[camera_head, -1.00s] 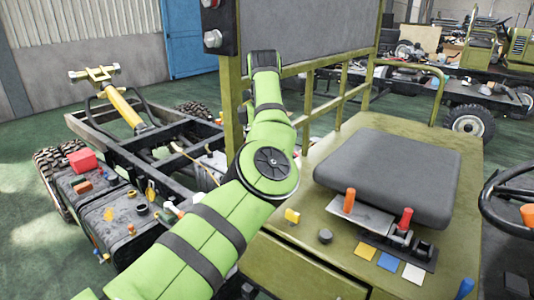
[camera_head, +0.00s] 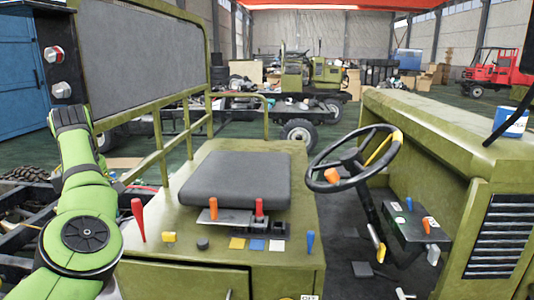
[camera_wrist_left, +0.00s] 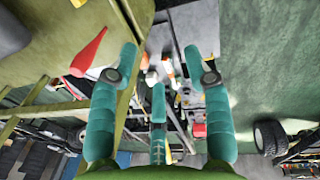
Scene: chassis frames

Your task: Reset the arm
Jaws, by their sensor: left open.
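My left arm (camera_head: 82,225), green with dark bands, stands at the left edge of the head view, bent, with its gripper out of that picture. In the left wrist view my left gripper (camera_wrist_left: 158,68) has its teal fingers spread apart with nothing between them. A red lever (camera_wrist_left: 88,53) is left of the fingers there, close to the left finger but seemingly apart from it. The red lever also stands upright in the head view (camera_head: 138,220), just right of my arm. My right gripper is in neither view.
The olive seat box (camera_head: 180,248) carries a grey seat cushion (camera_head: 236,179) and several coloured levers and tiles. A steering wheel (camera_head: 352,160) and an olive hood (camera_head: 450,130) are to the right. A railing (camera_head: 160,150) stands behind my arm. The wrist view shows open green floor (camera_wrist_left: 270,50).

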